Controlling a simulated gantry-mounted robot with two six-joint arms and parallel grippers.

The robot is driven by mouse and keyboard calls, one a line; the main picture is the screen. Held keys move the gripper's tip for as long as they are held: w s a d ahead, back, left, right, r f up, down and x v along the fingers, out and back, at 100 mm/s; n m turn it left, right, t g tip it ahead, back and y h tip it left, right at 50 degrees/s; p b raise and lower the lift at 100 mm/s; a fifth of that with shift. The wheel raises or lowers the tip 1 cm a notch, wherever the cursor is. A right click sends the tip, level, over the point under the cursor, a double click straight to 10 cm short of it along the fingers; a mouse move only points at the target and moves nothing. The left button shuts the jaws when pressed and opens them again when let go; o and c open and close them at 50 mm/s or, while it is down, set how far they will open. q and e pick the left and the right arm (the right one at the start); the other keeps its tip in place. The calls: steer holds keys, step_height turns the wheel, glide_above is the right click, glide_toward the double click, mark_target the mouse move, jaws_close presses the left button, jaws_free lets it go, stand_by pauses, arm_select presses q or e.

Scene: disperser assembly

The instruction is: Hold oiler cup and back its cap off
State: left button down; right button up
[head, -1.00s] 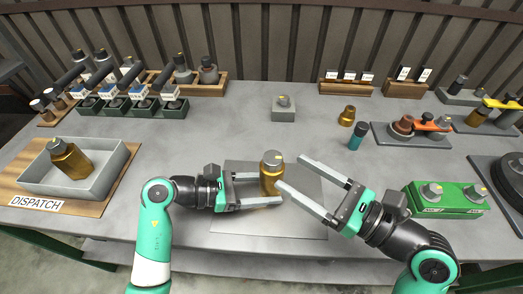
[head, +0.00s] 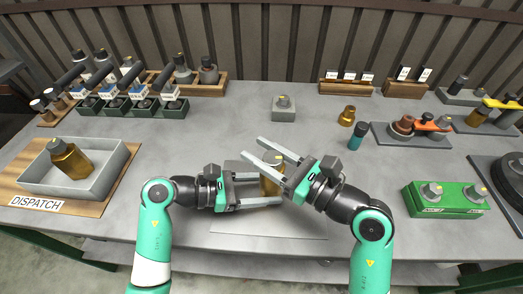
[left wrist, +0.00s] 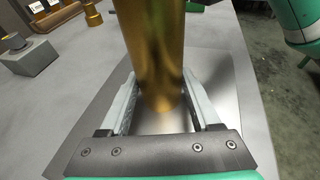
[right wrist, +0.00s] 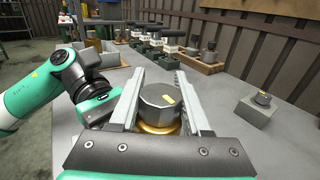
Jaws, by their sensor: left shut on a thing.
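The brass oiler cup (head: 268,186) stands upright on the grey metal plate at the table's front middle. My left gripper (head: 270,172) is shut on its body, and the left wrist view shows the brass body (left wrist: 158,60) between the two fingers. The grey cap (right wrist: 160,100) with a yellow mark sits on top of the cup in the right wrist view. My right gripper (right wrist: 155,88) is open, with one finger on each side of the cap and a gap showing.
A grey tray (head: 112,178) on the dispatch board holds another cup (head: 70,160). A grey block (head: 283,115) with a cap stands behind. A green fixture (head: 445,210) is at right. A teal piece (head: 356,137) and a small brass piece (head: 347,115) stand back right.

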jaws_close()
steer(key=shift+n+g, duration=0.3)
steer(key=shift+g, duration=0.1)
steer(key=n+g+y, duration=0.1)
steer(key=g, duration=0.1)
steer(key=shift+s+a+f+n+g+y, duration=0.1)
steer(key=shift+s+n+g+y, duration=0.05)
steer(key=shift+n+g+y, duration=0.2)
steer(key=shift+s+a+n+g+y, duration=0.15)
steer(key=shift+n+g+y, duration=0.1)
steer(key=shift+n+g, duration=0.5)
steer(key=shift+s+d+n+g+y, duration=0.1)
steer(key=shift+s+n+g+y, duration=0.3)
steer(key=shift+g, duration=0.6)
steer(key=shift+w+a+n+g+y, duration=0.1)
steer(key=shift+n+g, duration=0.6)
steer(key=shift+g, duration=0.2)
steer(key=shift+s+g, duration=0.1)
steer(key=shift+g, duration=0.2)
steer(key=o, duration=0.7)
jaws_free()
